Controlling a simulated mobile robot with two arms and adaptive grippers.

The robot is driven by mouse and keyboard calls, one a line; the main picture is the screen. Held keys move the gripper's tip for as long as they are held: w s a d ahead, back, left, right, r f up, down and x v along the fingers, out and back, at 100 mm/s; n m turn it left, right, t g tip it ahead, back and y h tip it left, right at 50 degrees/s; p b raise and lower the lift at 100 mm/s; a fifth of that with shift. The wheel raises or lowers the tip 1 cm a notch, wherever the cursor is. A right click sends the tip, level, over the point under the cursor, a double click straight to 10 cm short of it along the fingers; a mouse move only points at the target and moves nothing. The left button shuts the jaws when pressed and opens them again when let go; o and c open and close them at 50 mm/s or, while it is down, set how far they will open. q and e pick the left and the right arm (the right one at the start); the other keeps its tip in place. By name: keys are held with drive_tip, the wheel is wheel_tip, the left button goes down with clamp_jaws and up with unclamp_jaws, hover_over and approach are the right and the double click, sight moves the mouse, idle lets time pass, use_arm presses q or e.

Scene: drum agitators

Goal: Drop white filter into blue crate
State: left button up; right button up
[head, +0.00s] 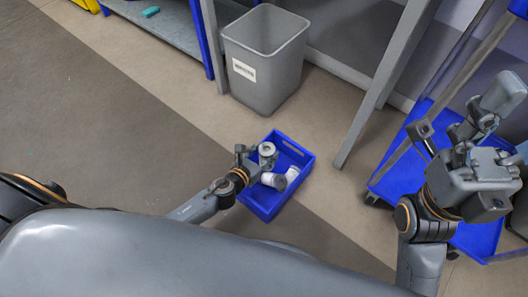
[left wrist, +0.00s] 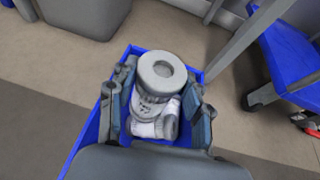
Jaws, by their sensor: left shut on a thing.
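The blue crate (head: 258,208) stands on the floor in the middle of the head view; its rim also shows in the left wrist view (left wrist: 88,150). My left gripper (head: 258,157) is over the crate and shut on a white filter (head: 267,149) with a grey ring-shaped end. In the left wrist view this filter (left wrist: 161,72) sits upright between the two fingers. More white filters (head: 274,181) lie inside the crate below it. My right gripper (head: 462,115) is raised at the right, with its fingers apart and nothing between them.
A grey bin (head: 265,65) with a white label stands behind the crate. A blue cart (head: 400,172) is at the right, beside a grey slanted leg (head: 372,105). A shelf (head: 165,25) is at the upper left. The floor left of the crate is clear.

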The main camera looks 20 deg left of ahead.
use_arm(q)
drive_tip(key=shift+f, duration=0.4)
drive_tip(key=o, duration=1.2)
drive_tip(key=shift+o, duration=0.2)
drive_tip(key=v, duration=1.2)
